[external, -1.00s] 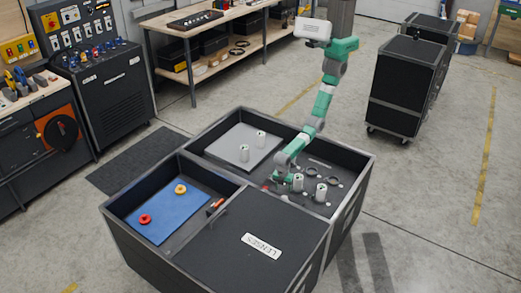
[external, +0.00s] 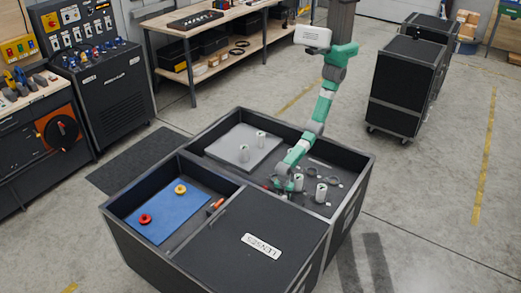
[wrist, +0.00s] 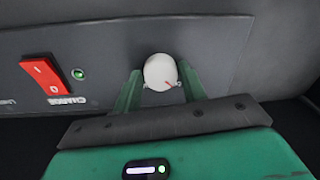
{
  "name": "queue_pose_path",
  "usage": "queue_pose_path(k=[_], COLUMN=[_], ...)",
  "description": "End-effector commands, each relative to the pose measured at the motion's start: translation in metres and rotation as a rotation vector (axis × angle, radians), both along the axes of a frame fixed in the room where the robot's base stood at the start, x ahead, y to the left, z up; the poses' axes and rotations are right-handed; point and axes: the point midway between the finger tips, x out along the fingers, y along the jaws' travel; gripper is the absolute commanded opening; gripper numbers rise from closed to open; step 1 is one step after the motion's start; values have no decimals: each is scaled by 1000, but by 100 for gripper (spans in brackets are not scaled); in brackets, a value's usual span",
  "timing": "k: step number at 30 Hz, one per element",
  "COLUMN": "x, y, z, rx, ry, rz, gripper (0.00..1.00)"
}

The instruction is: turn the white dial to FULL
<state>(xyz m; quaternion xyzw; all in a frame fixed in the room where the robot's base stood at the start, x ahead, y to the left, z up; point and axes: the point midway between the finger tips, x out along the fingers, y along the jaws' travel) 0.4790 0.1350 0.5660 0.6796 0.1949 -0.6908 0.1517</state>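The white dial (wrist: 160,72) is round with a small red pointer mark, on a grey panel in the wrist view. The pointer is at the dial's lower right. The word FULL is not readable in either view. My gripper (wrist: 158,80) has its two green fingers on either side of the dial, with a narrow gap seen at the left finger; contact on the right is unclear. In the external view my gripper (external: 284,187) is low inside the tote's right compartment, and the dial is hidden there.
A red switch (wrist: 45,75) labelled CHARGE and a green light (wrist: 77,73) are left of the dial. A dark lid (external: 235,225) labelled LENSES covers the front compartment. A blue mat (external: 165,215) lies at left.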

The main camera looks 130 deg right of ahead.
Motion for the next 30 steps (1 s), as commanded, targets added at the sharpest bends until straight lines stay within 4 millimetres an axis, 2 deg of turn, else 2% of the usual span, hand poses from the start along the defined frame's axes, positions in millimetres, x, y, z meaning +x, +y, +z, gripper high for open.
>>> queue_pose_path(k=[1, 3, 4, 11, 17, 30], x=[0, 0, 0, 0, -1, -2], y=[0, 0, 0, 0, 0, 0], z=[0, 0, 0, 1, 2, 2], rx=[0, 0, 0, 0, 1, -1], ry=[0, 0, 0, 0, 0, 1], rz=[0, 0, 0, -18, -109, -506], gripper=[31, 17, 14, 14, 14, 14])
